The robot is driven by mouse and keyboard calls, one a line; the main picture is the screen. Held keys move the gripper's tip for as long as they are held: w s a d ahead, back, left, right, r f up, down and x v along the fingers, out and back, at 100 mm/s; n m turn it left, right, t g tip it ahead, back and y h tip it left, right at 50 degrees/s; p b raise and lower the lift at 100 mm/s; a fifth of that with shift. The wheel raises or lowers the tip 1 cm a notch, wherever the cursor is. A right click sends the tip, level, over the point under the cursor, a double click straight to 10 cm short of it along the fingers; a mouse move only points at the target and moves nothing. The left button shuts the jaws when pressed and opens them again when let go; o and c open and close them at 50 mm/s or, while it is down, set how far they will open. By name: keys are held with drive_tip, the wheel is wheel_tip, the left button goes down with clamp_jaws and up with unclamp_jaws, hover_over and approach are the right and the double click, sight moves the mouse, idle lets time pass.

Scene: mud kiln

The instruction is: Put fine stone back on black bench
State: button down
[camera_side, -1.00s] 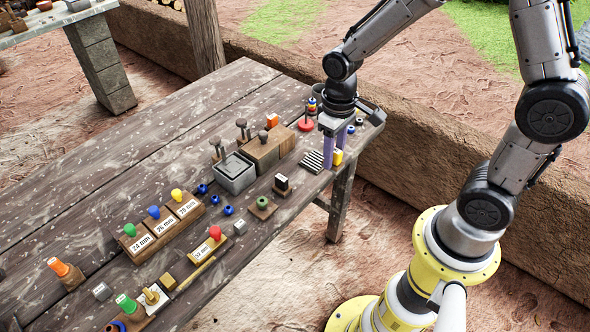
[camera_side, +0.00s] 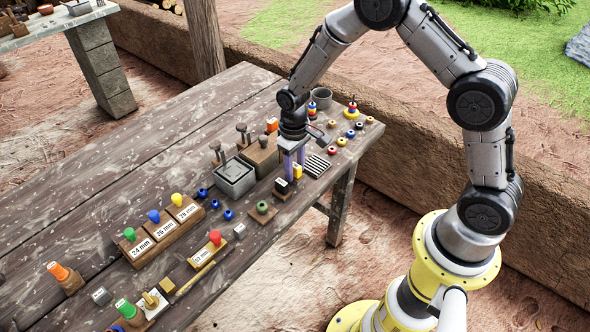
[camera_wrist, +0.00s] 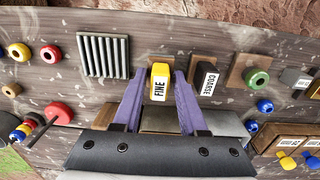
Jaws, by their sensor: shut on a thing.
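The fine stone (camera_wrist: 160,82) is a small yellow and white block marked FINE. It sits between the purple fingers of my gripper (camera_wrist: 160,90), which is shut on it. In the side view the yellow stone (camera_side: 298,171) shows at the fingertips of my gripper (camera_side: 294,165), between the ribbed grey plate and the coarse stone. A brown wooden piece (camera_wrist: 165,60) shows just beyond the fine stone; I cannot tell whether they touch. I cannot pick out a separate black bench for certain.
The black and white coarse stone (camera_wrist: 206,78) stands on a wooden base close to the right in the wrist view. The ribbed plate (camera_wrist: 103,56) lies to the left. Coloured rings lie toward the table's end.

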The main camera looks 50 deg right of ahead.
drive_tip(key=shift+f, duration=0.5)
drive_tip(key=shift+f, duration=0.15)
drive_tip(key=c, duration=0.7)
unclamp_jaws()
drive_tip(key=shift+c, duration=0.2)
